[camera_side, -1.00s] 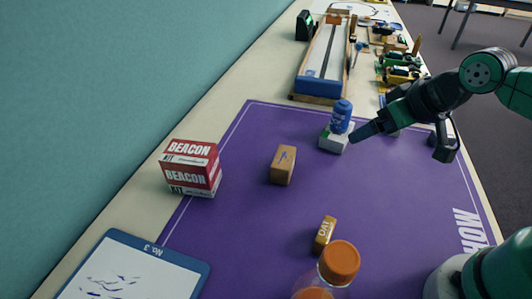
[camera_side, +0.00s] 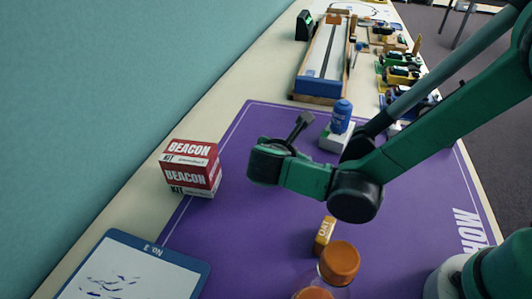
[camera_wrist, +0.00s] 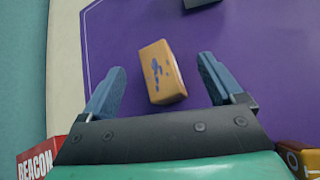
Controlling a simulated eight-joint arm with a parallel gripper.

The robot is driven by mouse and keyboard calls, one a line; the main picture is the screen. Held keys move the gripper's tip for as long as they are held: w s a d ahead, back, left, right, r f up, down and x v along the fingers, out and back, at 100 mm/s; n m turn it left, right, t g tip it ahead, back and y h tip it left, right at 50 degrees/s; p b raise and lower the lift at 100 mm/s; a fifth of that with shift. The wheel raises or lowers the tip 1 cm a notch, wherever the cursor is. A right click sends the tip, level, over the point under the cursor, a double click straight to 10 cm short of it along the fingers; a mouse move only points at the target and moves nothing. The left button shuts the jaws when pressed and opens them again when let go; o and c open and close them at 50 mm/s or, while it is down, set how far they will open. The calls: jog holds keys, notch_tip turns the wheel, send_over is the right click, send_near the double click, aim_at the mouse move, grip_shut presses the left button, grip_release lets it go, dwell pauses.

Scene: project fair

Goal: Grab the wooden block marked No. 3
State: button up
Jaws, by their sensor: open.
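A tan wooden block (camera_wrist: 161,72) lies on the purple mat (camera_wrist: 118,30) in the wrist view, slightly turned. It has blue-purple marks on its face that I cannot read as a number. My gripper (camera_wrist: 162,65) is open, with one blue-grey finger on each side of the block and visible gaps to both. I cannot tell how far above the mat the fingertips are. In the side view my arm hides the block and the fingertips.
Red-and-white BEACON boxes (camera_side: 191,168) stand left of my gripper. A small golden box (camera_side: 324,235) and an orange-capped container (camera_side: 340,262) are nearer the camera. A blue bottle (camera_side: 341,115) stands on a pale base behind. A framed board (camera_side: 130,270) lies front left.

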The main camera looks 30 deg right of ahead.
jog(key=a+f+n, duration=0.1)
jog(key=a+f+n+t+h, duration=0.1)
jog(key=shift+s+n, duration=0.25)
jog(key=shift+n, duration=0.15)
jog(key=shift+x, duration=2.8)
grip_shut()
